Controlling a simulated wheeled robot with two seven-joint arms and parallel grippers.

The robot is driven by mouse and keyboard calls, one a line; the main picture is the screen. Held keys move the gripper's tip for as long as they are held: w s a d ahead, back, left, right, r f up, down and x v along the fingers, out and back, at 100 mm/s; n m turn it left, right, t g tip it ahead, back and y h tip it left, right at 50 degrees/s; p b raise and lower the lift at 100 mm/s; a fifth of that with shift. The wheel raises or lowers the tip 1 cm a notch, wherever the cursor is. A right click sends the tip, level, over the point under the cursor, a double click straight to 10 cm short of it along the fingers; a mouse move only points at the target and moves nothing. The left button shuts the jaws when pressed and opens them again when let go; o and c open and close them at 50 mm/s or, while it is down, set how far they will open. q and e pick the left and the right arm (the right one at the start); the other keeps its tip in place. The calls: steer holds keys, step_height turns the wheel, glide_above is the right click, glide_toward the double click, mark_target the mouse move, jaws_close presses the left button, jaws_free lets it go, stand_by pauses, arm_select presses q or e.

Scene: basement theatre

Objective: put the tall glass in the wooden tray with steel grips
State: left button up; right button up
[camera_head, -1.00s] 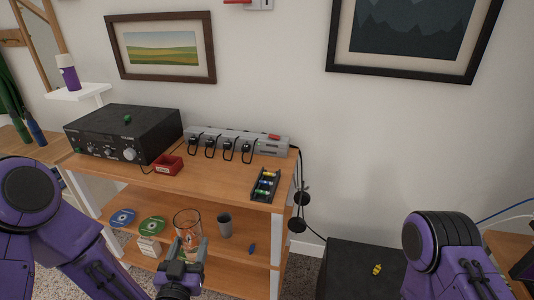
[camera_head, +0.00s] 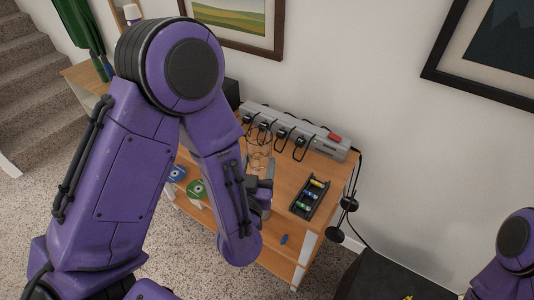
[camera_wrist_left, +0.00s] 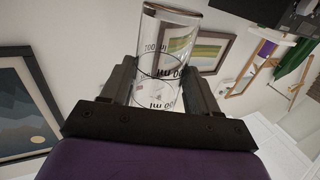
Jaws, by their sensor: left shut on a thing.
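The tall glass is clear with dark ml markings. It stands out in the left wrist view (camera_wrist_left: 172,22), between the two fingers of my left gripper (camera_wrist_left: 162,75), which is shut on it. In the head view the glass (camera_head: 259,152) is held up by my left gripper (camera_head: 259,180), in front of the power strip as seen from here. My left arm covers much of the shelf unit. I cannot make out a wooden tray with steel grips in these views. My right gripper is out of view; only part of that arm shows at the right edge.
The wooden shelf unit (camera_head: 284,209) carries a power strip (camera_head: 290,128) with several plugs and a dark holder of batteries (camera_head: 310,198). Discs and a blue object (camera_head: 284,239) lie lower down. A black box (camera_head: 375,277) stands right. Carpet is open at left.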

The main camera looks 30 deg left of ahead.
mark_target(252, 171)
arm_select(q)
steer(key=w+a+f+b, duration=0.1)
steer(key=b, duration=0.1)
steer(key=w+a+f+b, duration=0.1)
steer(key=b, duration=0.2)
steer(key=shift+w+a+f+b, duration=0.15)
steer(key=shift+a+f+b, duration=0.05)
steer(key=shift+f+b, duration=0.15)
steer(key=w+a+f, duration=0.1)
steer(key=w+f, duration=0.1)
steer(key=f, duration=0.1)
steer(key=w+a+f+p, duration=0.1)
steer(key=w+a+f, duration=0.1)
steer(key=w+f, duration=0.1)
steer(key=w+a+f+p, duration=0.1)
steer(key=w+a+f, duration=0.1)
steer(key=f, duration=0.1)
steer(key=shift+w+a+f, duration=0.25)
steer(key=shift+w, duration=0.1)
steer(key=shift+f, duration=0.25)
steer(key=shift+f, duration=0.1)
steer(key=o, duration=1.3)
